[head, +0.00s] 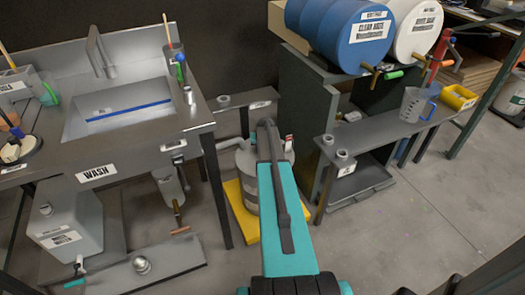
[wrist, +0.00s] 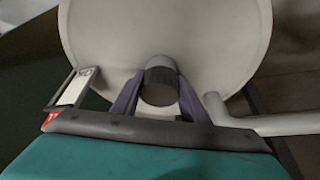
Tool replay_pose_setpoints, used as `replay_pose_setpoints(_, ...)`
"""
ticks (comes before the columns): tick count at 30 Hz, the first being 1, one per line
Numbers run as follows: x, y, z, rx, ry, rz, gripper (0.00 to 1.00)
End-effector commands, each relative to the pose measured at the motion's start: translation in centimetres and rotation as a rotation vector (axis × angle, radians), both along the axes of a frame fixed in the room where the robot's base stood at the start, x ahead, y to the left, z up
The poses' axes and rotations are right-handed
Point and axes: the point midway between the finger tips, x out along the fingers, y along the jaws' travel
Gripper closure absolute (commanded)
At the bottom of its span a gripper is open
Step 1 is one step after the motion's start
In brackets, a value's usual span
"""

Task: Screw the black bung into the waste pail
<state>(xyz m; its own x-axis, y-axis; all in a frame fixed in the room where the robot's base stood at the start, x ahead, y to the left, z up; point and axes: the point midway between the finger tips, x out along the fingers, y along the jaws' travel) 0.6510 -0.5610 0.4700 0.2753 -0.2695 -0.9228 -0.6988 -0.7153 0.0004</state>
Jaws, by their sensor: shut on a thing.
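The waste pail (head: 242,182) is a pale grey drum standing on a yellow base under the gap between two benches. My teal arm hides much of it in the head view. In the wrist view its round pale lid (wrist: 215,50) fills the top of the picture. My gripper (wrist: 161,78) is shut on the black bung (wrist: 160,90), one purple-grey finger on each side. The bung is over the lid's near part. I cannot tell whether it touches the lid or sits in an opening, and the opening itself is hidden.
A pale pipe (wrist: 250,122) runs beside the right finger, and a small framed label (wrist: 73,90) stands left. The yellow base (head: 238,212) shows below the pail. The WASH bench (head: 175,145) stands left, a grey shelf (head: 385,135) right.

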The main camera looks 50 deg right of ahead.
Motion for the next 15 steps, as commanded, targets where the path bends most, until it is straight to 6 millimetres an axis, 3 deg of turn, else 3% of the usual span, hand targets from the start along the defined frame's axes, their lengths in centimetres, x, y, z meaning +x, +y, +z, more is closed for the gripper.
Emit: replay_pose_setpoints(15,-0.01,0.10,-0.54,0.006,0.003,-0.213,0.83)
